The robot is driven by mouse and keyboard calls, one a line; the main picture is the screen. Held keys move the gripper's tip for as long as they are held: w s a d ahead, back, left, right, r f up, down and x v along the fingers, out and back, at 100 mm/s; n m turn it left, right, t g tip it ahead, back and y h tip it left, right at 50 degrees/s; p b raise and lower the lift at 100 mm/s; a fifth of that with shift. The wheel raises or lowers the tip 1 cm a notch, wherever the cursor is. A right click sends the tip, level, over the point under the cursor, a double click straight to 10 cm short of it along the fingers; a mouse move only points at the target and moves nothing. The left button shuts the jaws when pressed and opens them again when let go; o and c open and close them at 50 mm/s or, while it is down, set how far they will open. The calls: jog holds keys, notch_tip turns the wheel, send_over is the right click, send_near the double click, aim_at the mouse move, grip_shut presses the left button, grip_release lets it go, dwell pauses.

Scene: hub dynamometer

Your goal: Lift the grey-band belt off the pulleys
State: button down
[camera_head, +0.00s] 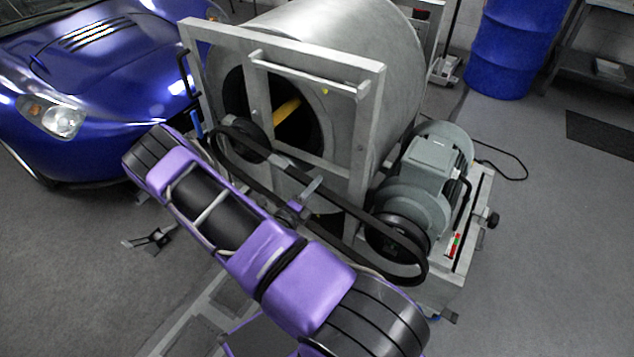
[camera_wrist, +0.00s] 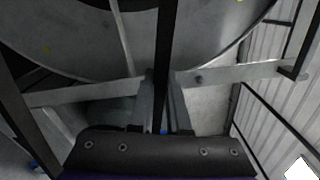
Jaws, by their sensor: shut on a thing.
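The black belt (camera_head: 372,219) is a long loop running from the small upper-left pulley (camera_head: 243,140) down to the motor pulley (camera_head: 397,238). A paler grey stretch shows on its upper run. In the wrist view, my gripper (camera_wrist: 163,88) is shut on the belt (camera_wrist: 166,35), which runs as a dark strip between the two fingers. In the head view, the gripper's tip (camera_head: 312,187) appears beside the belt's middle, and my purple arm hides the rest of the hand. Both belt ends look looped around the pulleys; how firmly they sit cannot be told.
A steel drum (camera_head: 385,40) stands behind a metal frame (camera_head: 372,125) close to the belt. A grey-green motor (camera_head: 432,165) sits on a base at the right. A blue car (camera_head: 100,75) is at the left, a blue barrel (camera_head: 515,45) at the back. Open floor lies right.

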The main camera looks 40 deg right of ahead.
jog(key=p+v, duration=0.1)
jog(key=v, duration=0.8)
jog(key=shift+a+r, duration=0.2)
dwell(0.4)
